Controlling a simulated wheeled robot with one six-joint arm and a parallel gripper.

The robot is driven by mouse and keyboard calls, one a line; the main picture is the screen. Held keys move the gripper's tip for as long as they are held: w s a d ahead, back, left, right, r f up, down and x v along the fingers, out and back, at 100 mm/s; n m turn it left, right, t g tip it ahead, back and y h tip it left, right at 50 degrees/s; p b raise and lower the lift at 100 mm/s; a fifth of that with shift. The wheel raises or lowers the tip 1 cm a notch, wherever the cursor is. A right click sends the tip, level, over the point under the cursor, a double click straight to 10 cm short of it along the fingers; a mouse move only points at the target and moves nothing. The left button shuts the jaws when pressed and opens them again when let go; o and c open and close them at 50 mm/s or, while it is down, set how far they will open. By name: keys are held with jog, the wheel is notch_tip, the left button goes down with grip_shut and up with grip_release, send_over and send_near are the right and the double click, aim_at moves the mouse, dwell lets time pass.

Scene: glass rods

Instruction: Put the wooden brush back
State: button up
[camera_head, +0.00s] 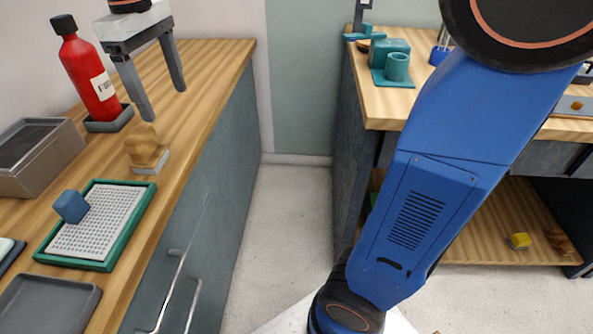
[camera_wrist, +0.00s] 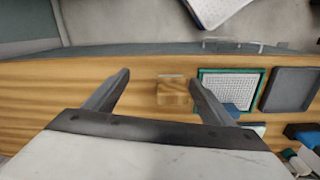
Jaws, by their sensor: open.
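The wooden brush (camera_head: 147,148), a small wooden block with a raised grip and a pale grey underside, stands on the left wooden counter behind the green-framed tray. It also shows in the wrist view (camera_wrist: 172,93), between the lines of the two fingers and nearer the right one. My gripper (camera_head: 162,100) is open and empty, its fingers pointing down above the counter, behind the brush in the head view. Both fingers also show in the wrist view (camera_wrist: 158,78). The fingers look apart from the brush; their exact height above the counter is hard to tell.
A red bottle (camera_head: 88,72) stands in a dark base left of my gripper. The green-framed tray (camera_head: 76,263) holds a white grid and a blue block (camera_head: 70,206). A metal box (camera_head: 30,170) and grey tray (camera_head: 40,310) are nearby.

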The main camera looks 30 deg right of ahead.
jog(key=s+d+f+m+t, duration=0.4)
jog(key=s+d+f+m, duration=0.4)
jog(key=s+d+f, duration=1)
jog(key=shift+s+d+f+t, duration=0.25)
jog(key=shift+d+f, duration=0.25)
jog(key=shift+d, duration=0.45)
